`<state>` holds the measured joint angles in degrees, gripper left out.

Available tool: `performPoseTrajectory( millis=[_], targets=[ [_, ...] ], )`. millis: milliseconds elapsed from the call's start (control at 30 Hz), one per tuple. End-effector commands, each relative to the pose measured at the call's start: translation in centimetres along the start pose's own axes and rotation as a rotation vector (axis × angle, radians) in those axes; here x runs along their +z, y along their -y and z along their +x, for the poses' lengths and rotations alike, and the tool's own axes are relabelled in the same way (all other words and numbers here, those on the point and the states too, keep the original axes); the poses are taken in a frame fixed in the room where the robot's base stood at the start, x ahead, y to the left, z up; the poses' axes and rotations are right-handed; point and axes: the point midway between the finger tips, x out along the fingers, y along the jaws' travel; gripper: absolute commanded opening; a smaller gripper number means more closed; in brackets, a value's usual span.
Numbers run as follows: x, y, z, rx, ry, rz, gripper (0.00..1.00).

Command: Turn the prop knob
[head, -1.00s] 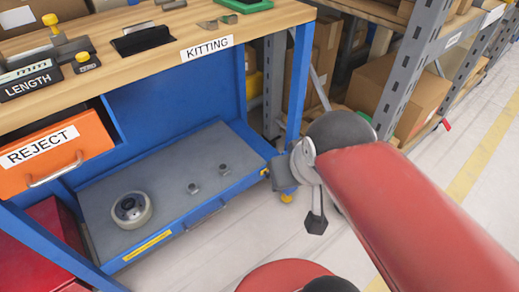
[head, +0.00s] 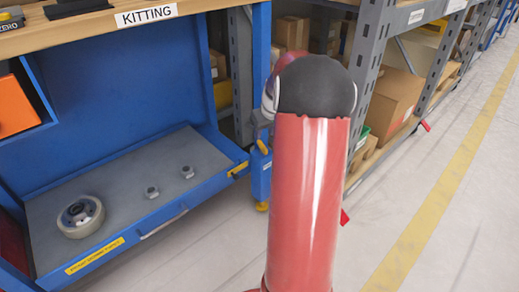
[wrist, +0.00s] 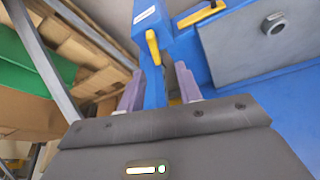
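A yellow lever-like piece (wrist: 153,47) stands on a blue post in the wrist view, ahead of and between my fingertips. It also shows on the blue bench leg in the head view (head: 262,147). A second yellow piece (wrist: 201,14) sits at the corner of the low shelf, also seen in the head view (head: 238,169). No label tells which is the prop knob. My gripper (wrist: 158,85) has its two purple fingers apart with nothing between them that I can see touching. In the head view my red arm hides the gripper.
A grey storage rack (head: 365,85) with cardboard boxes (head: 388,103) stands close on the right. The floor at the right is clear.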

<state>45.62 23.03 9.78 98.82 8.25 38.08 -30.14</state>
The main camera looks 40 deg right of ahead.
Motion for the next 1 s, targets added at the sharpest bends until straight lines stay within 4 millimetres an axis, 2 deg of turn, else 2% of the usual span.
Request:
performPoseTrajectory(
  millis=[33,133,400,600,967,1000],
  targets=[
    [0.1,-0.7,1.0,-0.002,0.0,0.007,0.35],
    [0.1,-1.3,2.0,-0.002,-0.001,0.009,0.35],
    [0.2,-1.1,6.2,-0.003,0.002,0.008,0.35],
    [0.1,-1.2,8.5,-0.002,0.0,0.008,0.35],
    [0.1,-1.2,9.1,-0.001,-0.001,0.008,0.35],
    [0.1,-1.2,9.1,-0.001,-0.001,0.008,0.31]
  ],
)
